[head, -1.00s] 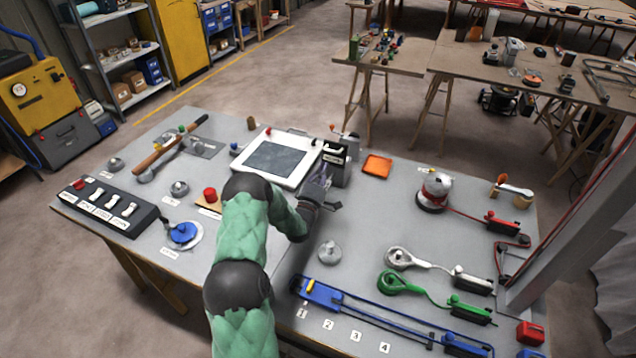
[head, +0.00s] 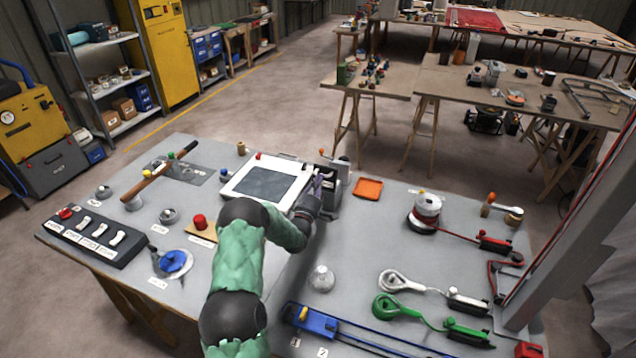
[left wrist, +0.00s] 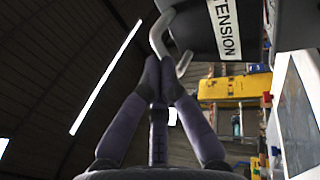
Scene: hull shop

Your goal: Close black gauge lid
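The black gauge box (head: 335,194) stands on the grey bench, right of the white panel with a dark screen. Its raised black part (head: 341,170) appears to be the lid; its exact angle is unclear. My left gripper (head: 317,180) is at the gauge's left front side. In the left wrist view, a black part with a white TENSION label (left wrist: 224,28) hangs at the top, with a bent grey handle (left wrist: 162,32) beside it. My left fingers (left wrist: 161,65) are drawn together, tips at the handle; whether it lies between them is unclear. My right gripper is out of view.
The white framed panel (head: 233,184) lies directly left of the gauge. An orange tray (head: 368,188) is to its right. A silver dome (head: 321,278) stands in front. Bare bench lies between dome and reel.

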